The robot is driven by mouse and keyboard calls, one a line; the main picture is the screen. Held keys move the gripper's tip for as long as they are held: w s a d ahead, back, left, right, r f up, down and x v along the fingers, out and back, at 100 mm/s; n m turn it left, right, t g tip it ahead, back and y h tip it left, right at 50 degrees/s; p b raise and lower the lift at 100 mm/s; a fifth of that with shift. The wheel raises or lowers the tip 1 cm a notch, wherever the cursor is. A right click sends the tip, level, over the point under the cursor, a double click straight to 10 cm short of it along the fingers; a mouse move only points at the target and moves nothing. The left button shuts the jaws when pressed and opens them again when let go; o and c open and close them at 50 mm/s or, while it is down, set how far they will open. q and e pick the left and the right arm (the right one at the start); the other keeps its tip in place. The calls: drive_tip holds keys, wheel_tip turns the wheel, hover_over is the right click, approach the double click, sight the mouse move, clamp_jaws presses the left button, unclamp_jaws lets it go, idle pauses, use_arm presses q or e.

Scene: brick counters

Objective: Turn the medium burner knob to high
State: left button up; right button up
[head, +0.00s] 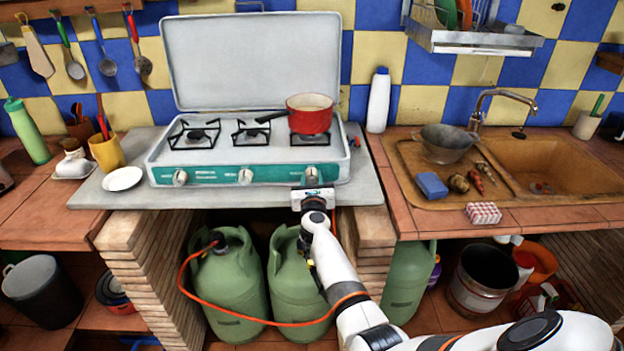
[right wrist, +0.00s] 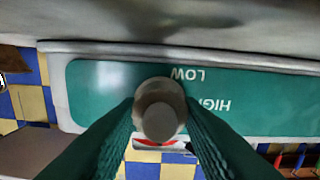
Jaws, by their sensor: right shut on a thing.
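A white gas stove (head: 160,160) with a raised lid stands on the counter. Its green front panel carries three knobs: left (head: 180,177), middle (head: 245,176) and right (head: 312,173). My right gripper (head: 312,185) is at the right knob. In the right wrist view, the pale round knob (right wrist: 160,108) sits between the two green fingers, which are shut on it. The words LOW and HIGH show upside down on the green panel (right wrist: 245,95) beside it. I cannot tell the knob's exact setting. My left gripper is not in view.
A red pot (head: 310,120) sits on the right burner, its handle pointing left. A white bottle (head: 378,100) stands right of the stove. A white plate (head: 122,179) and a yellow mug (head: 107,152) are at left. Green gas cylinders (head: 230,285) stand below.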

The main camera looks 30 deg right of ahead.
drive_tip(key=n+p, duration=0.1)
drive_tip(key=n, duration=0.3)
drive_tip(key=n+p, duration=0.1)
drive_tip(key=n, duration=0.3)
drive_tip(key=shift+a+n+p, duration=0.1)
drive_tip(key=shift+n+p, duration=0.2)
drive_tip(key=shift+p, duration=0.05)
drive_tip(key=n+p, duration=0.1)
drive_tip(key=n, duration=0.3)
drive_tip(key=shift+f, duration=0.15)
drive_tip(key=shift+f+n+p, duration=0.1)
drive_tip(key=shift+n+p, duration=0.5)
drive_tip(key=shift+n, duration=1.6)
drive_tip(key=o, duration=1)
